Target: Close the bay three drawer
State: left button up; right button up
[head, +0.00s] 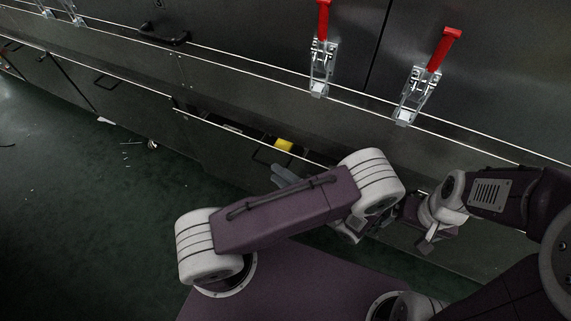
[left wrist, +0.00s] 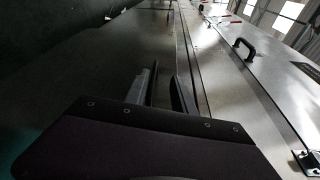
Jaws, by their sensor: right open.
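A dark drawer (head: 222,144) in the lower row of the cabinet stands partly open in the head view. A yellow item (head: 284,144) and a pale item (head: 232,128) show inside it. Its dark bar handle (head: 262,158) is on the front; I cannot read any bay number. My left gripper (head: 286,178) is just in front of the drawer near the handle, partly hidden by my own arm. In the left wrist view its two fingers (left wrist: 160,92) are apart with nothing seen between them. My right gripper (head: 428,238) is open and empty, low at the right, away from the drawer.
Two red-handled toggle clamps (head: 321,60) (head: 414,90) are on the upper panel. A black handle (head: 163,36) is at upper left, and another lower front handle (head: 107,82) is further left. The dark green floor (head: 90,190) is mostly clear, with small pale scraps.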

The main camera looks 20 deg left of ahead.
aim_at(268, 165)
pick_arm(q)
jog(key=shift+m+t+h, duration=0.4)
jog(key=shift+m+t, duration=0.3)
jog(key=shift+t, duration=0.1)
jog(key=b+x, duration=0.1)
jog(key=x, duration=0.1)
jog(key=b+x, duration=0.1)
jog(key=x, duration=0.1)
jog(key=f+b+x, duration=0.1)
jog(key=x, duration=0.1)
jog(key=shift+w+d+b, duration=0.1)
jog(key=shift+w+b, duration=0.2)
grip_shut()
jog(key=shift+f, duration=0.1)
dwell(0.5)
